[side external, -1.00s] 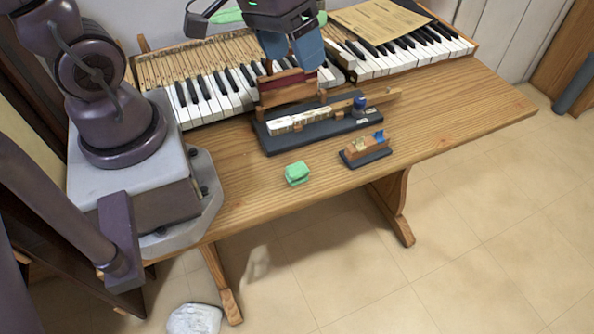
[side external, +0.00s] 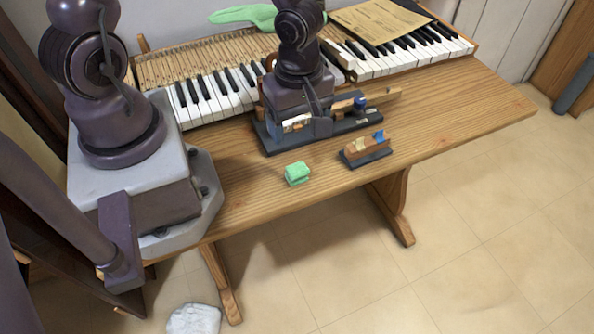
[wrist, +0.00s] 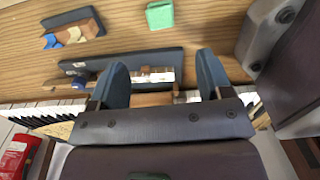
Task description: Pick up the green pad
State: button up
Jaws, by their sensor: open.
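The green pad (side external: 297,173) is a small light-green block on the wooden table, near its front edge. It also shows at the top of the wrist view (wrist: 159,15). My gripper (wrist: 160,72) is open in the wrist view, its two blue-grey fingers spread apart with nothing seen held between them. The pad lies beyond the fingertips, apart from them. In the side view my wrist hides the fingers; it is over the dark key-action stand (side external: 343,128), behind the pad.
A small block with blue and tan pieces (side external: 366,149) stands right of the pad. The keyboard (side external: 215,95) runs along the back, with a paper sheet (side external: 380,20) on it. The table (side external: 460,125) is clear at the right.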

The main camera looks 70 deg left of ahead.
aim_at(299, 171)
notch_tip(299, 171, down, 8)
jog(key=shift+r, duration=0.25)
jog(key=f, duration=0.3)
jog(key=shift+s+d+f, duration=0.1)
jog(key=shift+d, duration=0.15)
jog(key=shift+f, duration=0.95)
jog(key=c, duration=1)
jog(key=shift+r, duration=0.1)
jog(key=shift+r, duration=4.9)
